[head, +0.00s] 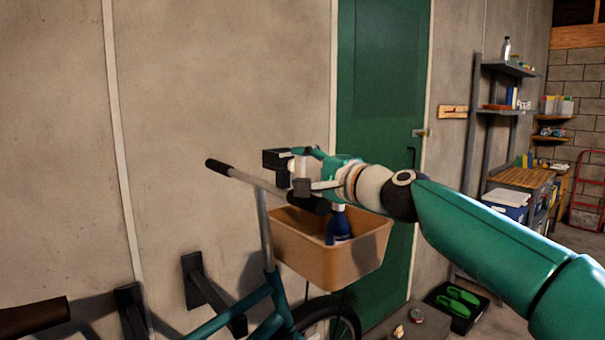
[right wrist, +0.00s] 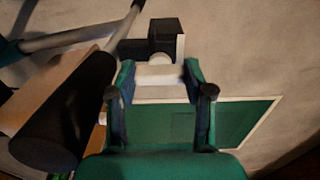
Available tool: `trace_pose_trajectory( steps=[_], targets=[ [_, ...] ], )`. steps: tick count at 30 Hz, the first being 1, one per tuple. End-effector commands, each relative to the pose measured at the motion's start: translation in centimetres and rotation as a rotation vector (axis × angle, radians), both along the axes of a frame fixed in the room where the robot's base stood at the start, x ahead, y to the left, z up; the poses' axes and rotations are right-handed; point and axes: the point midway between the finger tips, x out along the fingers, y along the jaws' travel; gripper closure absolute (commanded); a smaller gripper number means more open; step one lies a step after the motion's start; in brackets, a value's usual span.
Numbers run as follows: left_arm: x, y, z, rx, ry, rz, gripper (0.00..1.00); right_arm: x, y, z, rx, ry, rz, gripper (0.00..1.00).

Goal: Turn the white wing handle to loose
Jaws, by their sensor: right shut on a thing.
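The white wing handle (head: 298,168) shows as a small pale piece in front of a black block (head: 274,158), just above the bicycle's handlebar. My right gripper (head: 303,172) reaches in from the right and is shut on the handle, partly hiding it. In the right wrist view, the white handle (right wrist: 158,77) sits between the two green fingers, with the black block (right wrist: 165,38) beyond it. The handle's exact angle is hard to tell. My left gripper is not in view.
The handlebar (head: 250,181) and its black grip (right wrist: 62,115) lie close to my right gripper. Below it, a tan basket (head: 345,265) holds a blue bottle (head: 338,226). A green door (head: 378,90) stands behind. Shelves (head: 508,70) and a workbench (head: 525,176) stand at the right.

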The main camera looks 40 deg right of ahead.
Motion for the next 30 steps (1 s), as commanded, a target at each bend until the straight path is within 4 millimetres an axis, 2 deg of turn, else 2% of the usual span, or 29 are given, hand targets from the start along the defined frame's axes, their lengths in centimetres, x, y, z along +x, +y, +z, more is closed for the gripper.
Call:
trace_pose_trajectory(
  steps=[1, 15, 16, 20, 30],
  targets=[
    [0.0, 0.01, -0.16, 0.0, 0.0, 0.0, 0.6, 0.21, 0.33, -0.79, -0.01, 0.015, 0.011, 0.83],
    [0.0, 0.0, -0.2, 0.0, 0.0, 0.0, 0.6, 0.24, 0.34, -0.8, -0.026, 0.015, 0.012, 0.83],
    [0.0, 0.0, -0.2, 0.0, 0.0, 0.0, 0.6, 0.24, 0.34, -0.8, -0.026, 0.015, 0.012, 0.46],
    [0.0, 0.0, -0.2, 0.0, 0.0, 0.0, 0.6, 0.22, 0.32, -0.74, -0.026, 0.013, 0.011, 0.25],
    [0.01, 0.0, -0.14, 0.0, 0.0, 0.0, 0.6, 0.09, 0.25, -0.64, -0.025, 0.012, 0.009, 0.23]
  ],
)
